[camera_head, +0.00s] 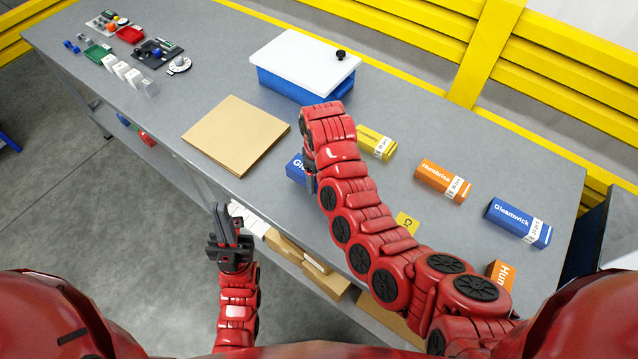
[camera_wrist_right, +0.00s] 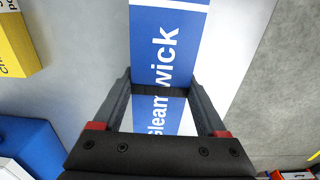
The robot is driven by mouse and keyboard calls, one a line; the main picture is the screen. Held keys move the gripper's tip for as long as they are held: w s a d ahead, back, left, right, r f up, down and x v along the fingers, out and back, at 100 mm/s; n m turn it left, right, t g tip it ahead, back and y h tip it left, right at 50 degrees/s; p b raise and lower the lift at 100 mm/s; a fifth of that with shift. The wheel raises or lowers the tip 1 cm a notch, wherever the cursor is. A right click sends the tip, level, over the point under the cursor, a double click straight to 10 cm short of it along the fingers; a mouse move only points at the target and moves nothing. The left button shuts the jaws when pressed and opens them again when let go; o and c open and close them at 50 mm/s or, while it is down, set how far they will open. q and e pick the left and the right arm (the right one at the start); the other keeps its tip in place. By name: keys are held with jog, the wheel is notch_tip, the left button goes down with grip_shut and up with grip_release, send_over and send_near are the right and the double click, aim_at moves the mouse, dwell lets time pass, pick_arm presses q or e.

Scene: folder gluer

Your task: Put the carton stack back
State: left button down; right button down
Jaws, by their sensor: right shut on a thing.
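A flat brown stack (camera_head: 237,135), which looks like the carton stack, lies on the grey table left of my right arm. My right gripper is mostly hidden behind its arm in the head view. In the right wrist view, its fingers (camera_wrist_right: 160,92) are shut on a blue Gleamwick carton (camera_wrist_right: 168,45). Part of that carton (camera_head: 295,170) shows in the head view beside the right wrist, close to the stack's right side. My left gripper (camera_head: 224,215) is empty, low in front of the table's near edge; its finger gap is unclear.
A blue bin with a white lid (camera_head: 305,55) stands behind the stack. Yellow (camera_head: 375,142), orange (camera_head: 443,180) and blue (camera_head: 518,222) cartons lie to the right. Small parts and trays (camera_head: 130,34) are at the far left.

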jog(key=shift+s+f, duration=0.1)
jog(key=shift+f, duration=0.25)
notch_tip(320, 180, down, 2)
jog(key=shift+p, duration=0.6)
jog(key=shift+f, duration=0.4)
